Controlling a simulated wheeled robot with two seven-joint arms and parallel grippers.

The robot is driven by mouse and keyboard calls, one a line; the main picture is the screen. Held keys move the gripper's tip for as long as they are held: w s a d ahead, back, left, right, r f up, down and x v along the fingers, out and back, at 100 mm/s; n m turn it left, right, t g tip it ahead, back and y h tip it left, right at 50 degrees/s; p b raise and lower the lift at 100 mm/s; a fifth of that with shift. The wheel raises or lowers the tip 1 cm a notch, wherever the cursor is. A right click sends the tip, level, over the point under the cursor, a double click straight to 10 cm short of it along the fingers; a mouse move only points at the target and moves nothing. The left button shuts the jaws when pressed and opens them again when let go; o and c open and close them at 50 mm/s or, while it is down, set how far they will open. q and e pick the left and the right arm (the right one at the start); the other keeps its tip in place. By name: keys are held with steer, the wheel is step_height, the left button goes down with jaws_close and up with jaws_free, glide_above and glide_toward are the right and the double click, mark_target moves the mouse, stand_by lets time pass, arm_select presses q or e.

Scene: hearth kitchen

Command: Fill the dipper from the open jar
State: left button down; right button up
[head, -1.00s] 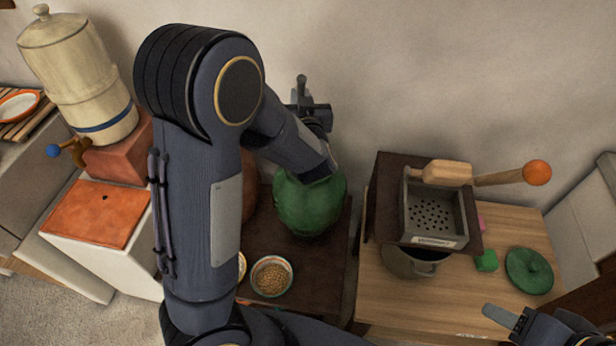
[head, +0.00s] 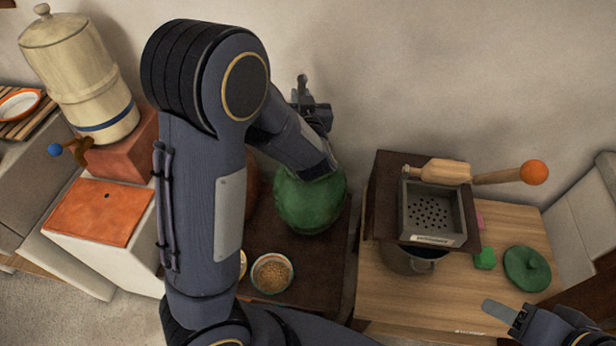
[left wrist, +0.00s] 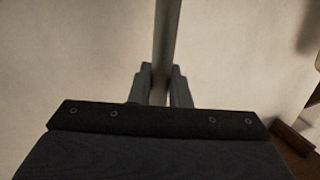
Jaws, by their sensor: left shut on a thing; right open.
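The green jar (head: 309,206) stands on a dark brown stand, its mouth hidden under my left arm. My left gripper (head: 311,108) is just above and behind the jar, shut on an upright rod, the dipper's handle. The handle's top end (head: 302,82) pokes up above the gripper. In the left wrist view the grey handle (left wrist: 167,35) runs between the fingers of the left gripper (left wrist: 163,82). The dipper's cup is hidden; I cannot tell whether it is inside the jar. My right gripper (head: 505,312) is open and empty at the lower right, away from the jar.
A bowl of grain (head: 272,273) stands in front of the jar. To the right, a wooden table (head: 385,305) holds a pot (head: 412,260) under a perforated grey box (head: 433,213), and a green lid (head: 527,269). A cream water dispenser (head: 80,75) stands at left.

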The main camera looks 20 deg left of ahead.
stand_by(0.5)
arm_select(q)
steer(key=shift+n+t+b, duration=0.3)
steer(key=shift+n+b, duration=0.2)
steer(key=shift+b, duration=1.05)
